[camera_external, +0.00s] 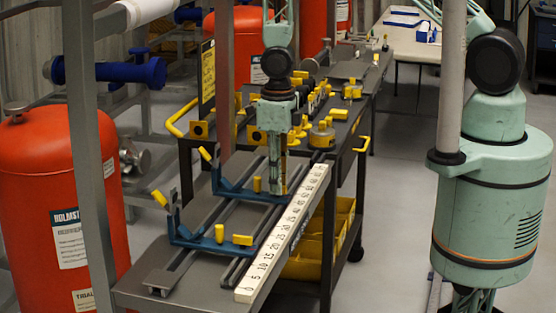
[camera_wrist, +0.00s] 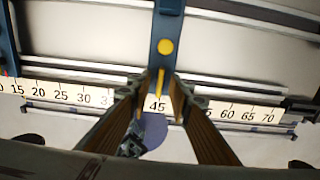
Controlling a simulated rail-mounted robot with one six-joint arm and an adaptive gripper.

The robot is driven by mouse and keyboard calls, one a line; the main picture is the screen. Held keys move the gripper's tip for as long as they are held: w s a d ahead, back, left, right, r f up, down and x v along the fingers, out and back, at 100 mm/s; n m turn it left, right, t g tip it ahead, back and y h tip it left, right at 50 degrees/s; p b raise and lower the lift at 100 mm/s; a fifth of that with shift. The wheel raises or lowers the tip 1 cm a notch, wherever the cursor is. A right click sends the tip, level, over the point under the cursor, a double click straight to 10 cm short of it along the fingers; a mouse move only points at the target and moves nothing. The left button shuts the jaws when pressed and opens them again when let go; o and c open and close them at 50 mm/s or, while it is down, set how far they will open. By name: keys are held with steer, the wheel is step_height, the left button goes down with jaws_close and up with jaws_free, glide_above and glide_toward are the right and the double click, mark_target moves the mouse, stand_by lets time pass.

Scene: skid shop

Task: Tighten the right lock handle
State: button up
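A blue bracket crosses the rails at about the 45 mark of the white ruler; it fills the centre of the wrist view (camera_wrist: 166,25) and is the farther bracket in the external view (camera_external: 236,190). It carries a round yellow knob (camera_wrist: 165,46) and, at its ruler end, a thin yellow handle (camera_wrist: 160,82), seen nearly end-on. My gripper (camera_wrist: 160,88) points down over that end, its fingers apart on either side of the handle, with gaps showing. In the external view my gripper (camera_external: 278,190) hides this handle.
A second blue bracket (camera_external: 190,240) with yellow handles sits nearer the ruler's zero end; its edge shows at the left of the wrist view (camera_wrist: 8,45). The ruler (camera_external: 285,235) runs along the bench edge. A cart with yellow-handled parts (camera_external: 322,135) stands behind.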

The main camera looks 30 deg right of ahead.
steer(key=shift+r+p, duration=2.9)
steer(key=shift+r, duration=0.15)
steer(key=m, duration=0.4)
steer(key=shift+r+m, duration=0.25)
steer(key=shift+m, duration=0.05)
steer(key=shift+r+m+p, duration=0.15)
steer(key=shift+m+p, duration=0.2)
steer(key=shift+m, duration=0.75)
steer(key=shift+r+m, duration=0.1)
steer(key=shift+m, duration=1)
steer(key=shift+r+m+p, duration=0.15)
steer(key=shift+m+p, duration=0.05)
steer(key=shift+m, duration=1)
steer(key=shift+r+m+p, duration=0.15)
steer(key=shift+m+p, duration=0.05)
steer(key=shift+m, duration=1)
